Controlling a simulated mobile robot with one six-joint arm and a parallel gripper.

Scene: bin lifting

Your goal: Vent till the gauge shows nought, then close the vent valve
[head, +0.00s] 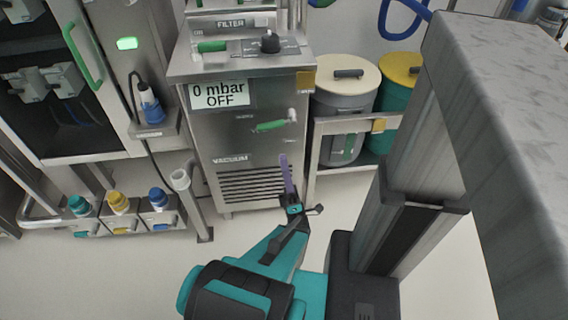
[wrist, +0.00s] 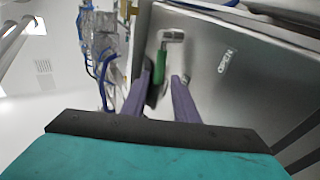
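The gauge display (head: 220,95) on the steel vacuum unit reads "0 mbar OFF" in the head view. Below it a green-handled lever (head: 270,126) lies nearly level, its handle pointing left from a pale pivot. Small labels near it are too blurred to read there. In the wrist view the green handle (wrist: 160,66) is close ahead of the fingertips, nearer the left finger; an "OPEN" label is to the right. Contact cannot be told. My gripper (head: 285,158), with purple fingers, is below the lever in the head view. Its fingers (wrist: 163,76) are apart with nothing seen held.
A black knob (head: 270,42) and another green handle (head: 211,46) are on the unit's upper part, by "FILTER". Lidded bins (head: 346,76) stand on a shelf at the right. A rack with coloured caps (head: 118,203) is at lower left. The floor in front is clear.

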